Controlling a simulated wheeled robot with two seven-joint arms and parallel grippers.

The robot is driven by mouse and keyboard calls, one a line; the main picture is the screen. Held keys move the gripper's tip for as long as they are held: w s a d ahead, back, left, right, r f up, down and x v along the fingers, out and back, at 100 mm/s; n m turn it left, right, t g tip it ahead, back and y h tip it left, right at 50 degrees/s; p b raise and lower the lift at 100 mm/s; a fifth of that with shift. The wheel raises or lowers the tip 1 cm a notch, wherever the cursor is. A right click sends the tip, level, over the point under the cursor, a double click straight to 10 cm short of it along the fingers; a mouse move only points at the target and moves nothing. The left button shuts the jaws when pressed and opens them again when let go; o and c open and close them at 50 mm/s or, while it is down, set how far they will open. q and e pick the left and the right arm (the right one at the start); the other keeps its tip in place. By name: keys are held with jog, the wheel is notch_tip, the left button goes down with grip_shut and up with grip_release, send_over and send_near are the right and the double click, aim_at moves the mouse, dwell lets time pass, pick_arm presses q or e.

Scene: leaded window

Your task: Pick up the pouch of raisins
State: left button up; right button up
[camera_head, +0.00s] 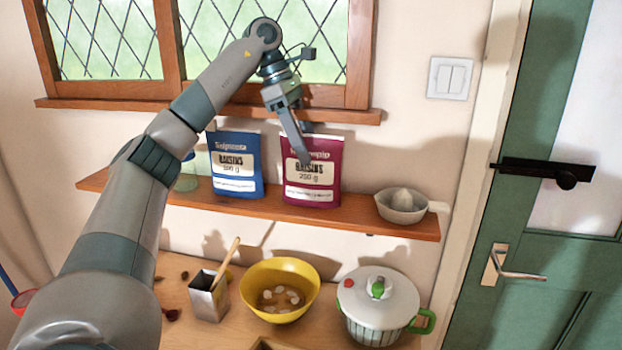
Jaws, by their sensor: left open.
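Two stand-up pouches stand upright on the wooden wall shelf (350,217), and both labels seem to read "raisins". The blue pouch (236,186) is on the left. The magenta pouch (322,180) is on the right, and its label seems to say 200 g. My left gripper (303,150) is open and points down at the magenta pouch. One finger crosses in front of its upper left part and hides some of the lettering. I cannot tell whether it touches the pouch. My right gripper is out of view.
A citrus juicer (401,205) stands at the shelf's right end, and a glass item (187,180) is left of the blue pouch. The window sill (220,108) is above. Below, the counter holds a metal holder (207,297), a yellow bowl (281,312) and a lidded pot (378,310).

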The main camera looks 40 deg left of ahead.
aim_at(311, 170)
pick_arm(q)
jog(key=shift+p+x, duration=0.5)
jog(key=shift+x, duration=1.25)
jog(key=shift+a, duration=0.2)
jog(key=shift+c, duration=0.6)
grip_shut()
